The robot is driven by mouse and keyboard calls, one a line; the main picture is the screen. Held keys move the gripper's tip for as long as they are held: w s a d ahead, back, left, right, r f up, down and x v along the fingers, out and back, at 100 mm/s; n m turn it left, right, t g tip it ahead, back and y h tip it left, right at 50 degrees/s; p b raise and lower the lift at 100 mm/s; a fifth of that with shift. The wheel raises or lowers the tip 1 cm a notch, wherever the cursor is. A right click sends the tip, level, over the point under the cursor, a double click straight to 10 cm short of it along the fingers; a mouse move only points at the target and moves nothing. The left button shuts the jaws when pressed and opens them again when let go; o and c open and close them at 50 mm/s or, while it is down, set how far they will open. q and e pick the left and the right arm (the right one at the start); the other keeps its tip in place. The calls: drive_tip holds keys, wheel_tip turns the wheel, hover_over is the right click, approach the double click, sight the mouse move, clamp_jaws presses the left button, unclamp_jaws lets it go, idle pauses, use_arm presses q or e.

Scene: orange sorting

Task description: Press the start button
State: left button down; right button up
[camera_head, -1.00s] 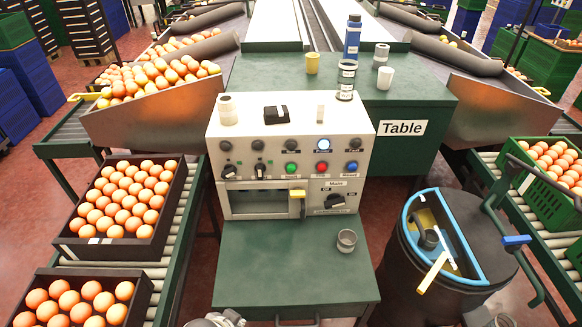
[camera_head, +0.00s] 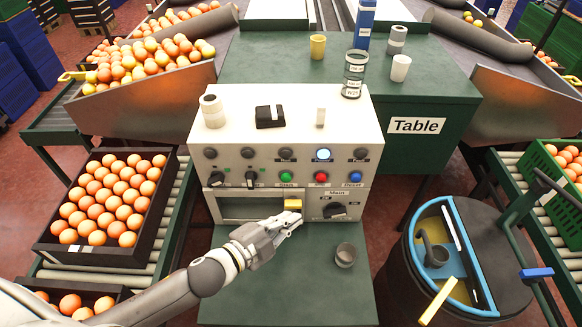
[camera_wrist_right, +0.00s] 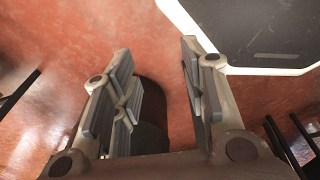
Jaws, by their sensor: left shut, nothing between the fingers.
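The control box (camera_head: 350,122) stands on the green table. On its front are a green button (camera_head: 286,177), a red button (camera_head: 321,177) and a blue button (camera_head: 355,177) in a row. The small label under the green one is hard to read. My left gripper (camera_head: 292,222) is shut and empty, low in front of the box. It is below the green button, close to the yellow latch (camera_head: 293,204), and I cannot tell whether it touches it. In the right wrist view my right gripper (camera_wrist_right: 158,88) is open and empty above the red floor.
A main knob (camera_head: 334,210) is right of the latch. A grey cup (camera_head: 346,255) stands on the lower green shelf. Crates of oranges (camera_head: 70,248) lie on the left conveyor. A dark barrel (camera_head: 500,235) with a blue rim stands at right.

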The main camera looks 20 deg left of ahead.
sight(286, 178)
use_arm(q)
drive_tip(key=w+a, duration=0.2)
drive_tip(key=w, duration=0.5)
drive_tip(key=shift+w+a+r, duration=0.15)
drive_tip(key=shift+w+a, duration=0.05)
drive_tip(key=shift+w, duration=0.2)
use_arm(e)
drive_tip(key=s, duration=0.4)
drive_tip(key=shift+a+f, duration=0.2)
drive_tip(key=shift+f, duration=0.05)
drive_tip(key=shift+w+d, duration=0.2)
idle(0.5)
use_arm(q)
drive_tip(key=shift+w+a, duration=0.1)
drive_tip(key=shift+w, duration=0.3)
use_arm(e)
drive_tip(key=shift+r, duration=0.2)
drive_tip(key=shift+a, duration=0.15)
